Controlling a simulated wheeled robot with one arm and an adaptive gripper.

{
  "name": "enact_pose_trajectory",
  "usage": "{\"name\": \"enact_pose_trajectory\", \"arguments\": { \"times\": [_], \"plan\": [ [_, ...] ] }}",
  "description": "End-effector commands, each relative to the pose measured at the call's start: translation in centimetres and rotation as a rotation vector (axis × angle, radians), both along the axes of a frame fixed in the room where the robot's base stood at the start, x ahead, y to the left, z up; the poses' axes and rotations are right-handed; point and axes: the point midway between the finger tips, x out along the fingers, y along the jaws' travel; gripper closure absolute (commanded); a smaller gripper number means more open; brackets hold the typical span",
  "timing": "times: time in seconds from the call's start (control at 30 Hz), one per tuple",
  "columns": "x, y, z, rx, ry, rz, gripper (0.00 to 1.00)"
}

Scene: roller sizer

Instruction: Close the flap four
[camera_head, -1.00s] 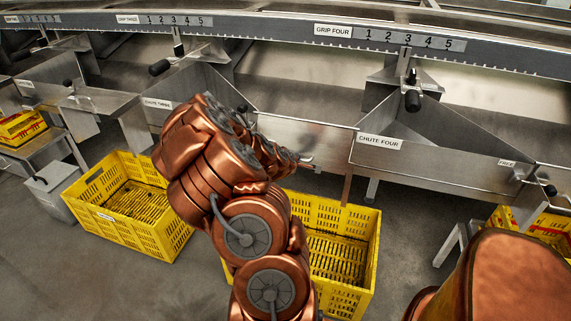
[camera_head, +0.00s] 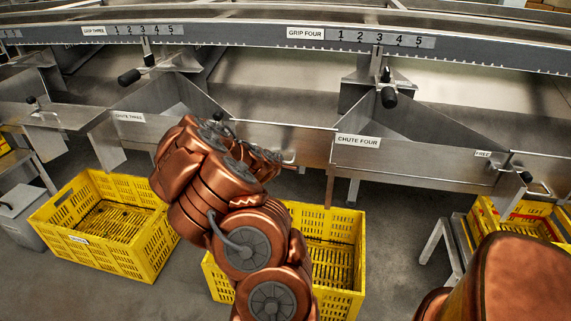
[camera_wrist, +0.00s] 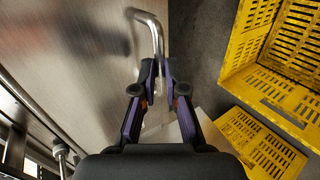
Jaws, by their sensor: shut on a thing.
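A flat metal flap panel (camera_head: 300,142) sits left of the chute four label (camera_head: 357,140), its right end close to the chute four front. It also fills the left of the wrist view (camera_wrist: 85,85). A bent metal handle (camera_wrist: 149,24) stands out from it, and a bit of this handle shows in the head view (camera_head: 288,163). My gripper (camera_wrist: 158,66) is shut on the handle's rod, with the two fingertips on either side of it. In the head view my own arm hides most of my gripper and the panel's lower left.
A yellow crate (camera_head: 345,225) stands on the floor below the panel, and another (camera_head: 150,262) stands to its left. A chute with a black knob (camera_head: 388,97) is at right. A metal stand (camera_head: 436,240) with yellow crates is at far right. Grey floor lies between.

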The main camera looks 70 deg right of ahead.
Motion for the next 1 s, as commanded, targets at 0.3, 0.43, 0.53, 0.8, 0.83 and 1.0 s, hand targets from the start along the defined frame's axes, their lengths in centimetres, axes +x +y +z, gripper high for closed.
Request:
{"name": "enact_pose_trajectory", "arguments": {
  "times": [0.3,0.43,0.53,0.8,0.83,1.0],
  "plan": [
    [-0.4,0.6,-2.2,0.033,0.027,-0.004,1.0],
    [-0.5,0.5,-2.4,0.035,0.028,-0.006,0.79],
    [-0.6,0.3,-2.2,0.033,0.025,-0.006,0.68],
    [-0.5,0.3,-1.3,0.02,0.018,-0.006,0.63],
    [-0.4,0.3,-1.3,0.019,0.016,-0.005,0.63],
    [-0.2,0.2,-1.0,0.015,0.013,-0.002,0.63]
  ]
}}
